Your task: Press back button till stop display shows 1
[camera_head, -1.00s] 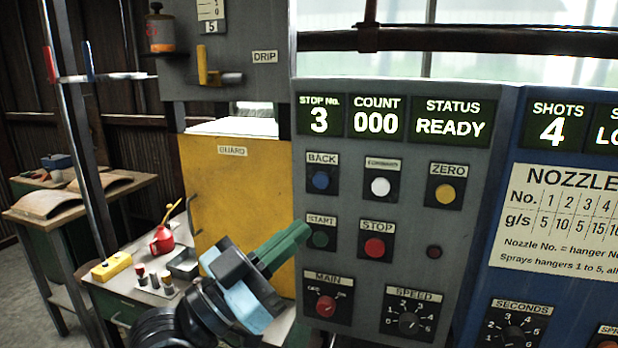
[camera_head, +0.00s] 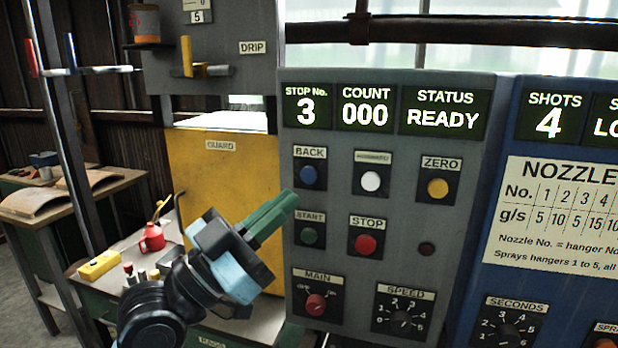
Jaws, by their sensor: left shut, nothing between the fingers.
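The blue BACK button (camera_head: 308,176) is on the upper left of the grey control panel (camera_head: 340,255). The stop display (camera_head: 306,108) above it shows 3. My left gripper (camera_head: 288,200) has green fingers that are shut and empty. Its tips are just below and left of the BACK button in the picture, near the START label. I cannot tell how far the tips are from the panel face. The BACK button is fully visible. My right gripper is not in view.
Nearby controls are the green START button (camera_head: 309,236), red STOP button (camera_head: 366,243), white button (camera_head: 371,181) and yellow ZERO button (camera_head: 438,188). COUNT shows 000 and STATUS shows READY. A yellow guard (camera_head: 215,175) stands left of the panel; a bench (camera_head: 190,320) sits below.

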